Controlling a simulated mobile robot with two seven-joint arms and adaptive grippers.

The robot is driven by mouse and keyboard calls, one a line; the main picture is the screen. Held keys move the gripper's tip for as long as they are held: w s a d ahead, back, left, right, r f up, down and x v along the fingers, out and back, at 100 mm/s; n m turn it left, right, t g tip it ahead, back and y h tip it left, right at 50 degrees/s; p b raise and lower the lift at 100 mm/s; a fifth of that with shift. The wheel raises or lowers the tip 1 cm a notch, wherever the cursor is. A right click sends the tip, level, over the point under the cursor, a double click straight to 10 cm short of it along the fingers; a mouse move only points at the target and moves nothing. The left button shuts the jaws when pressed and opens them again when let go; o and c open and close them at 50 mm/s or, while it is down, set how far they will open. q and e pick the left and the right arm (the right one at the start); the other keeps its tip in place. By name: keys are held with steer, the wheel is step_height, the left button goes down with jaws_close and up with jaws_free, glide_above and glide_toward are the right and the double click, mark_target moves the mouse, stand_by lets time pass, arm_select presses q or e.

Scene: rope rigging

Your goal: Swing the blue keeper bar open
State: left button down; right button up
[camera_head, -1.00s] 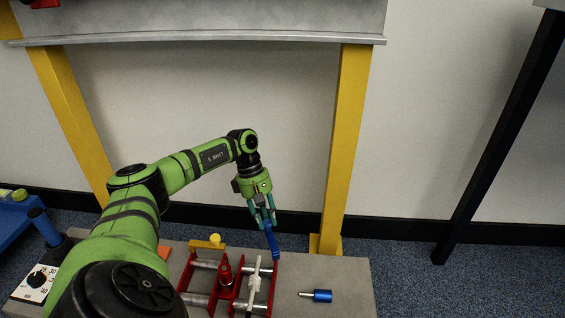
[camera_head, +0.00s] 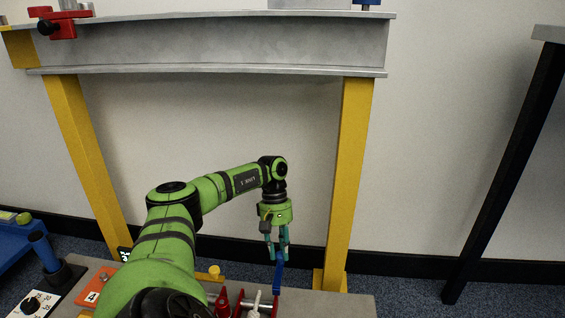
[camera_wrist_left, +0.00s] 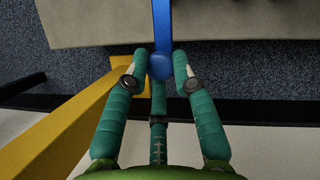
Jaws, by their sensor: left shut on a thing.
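The blue keeper bar (camera_head: 278,277) stands nearly upright at the right end of the red frame on the grey bench, and its lower end is near the picture's bottom. My left gripper (camera_head: 277,254) is shut on the bar's upper end. In the left wrist view the fingers (camera_wrist_left: 161,72) close around the bar's rounded blue end, and the bar (camera_wrist_left: 162,25) runs away from them to the top edge. The red frame (camera_head: 222,302) with its metal rods is cut off at the bottom edge, so the bar's pivot is hard to see. My right gripper is out of view.
A white rope (camera_head: 255,304) lies over the frame left of the bar. A yellow post (camera_head: 346,190) stands behind and right of my gripper, under a grey beam (camera_head: 210,50). The bench right of the bar looks clear.

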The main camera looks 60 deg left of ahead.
arm_select(q)
steer(key=shift+s+d+f, duration=0.1)
steer(key=shift+d, duration=0.2)
steer(key=c, duration=1)
jaws_free()
steer(key=shift+a+r, duration=0.15)
steer(key=shift+r, duration=0.05)
steer(key=shift+w+a+r, duration=0.2)
steer(key=shift+r, duration=0.15)
steer(key=v, duration=1.1)
steer(key=shift+s, duration=0.1)
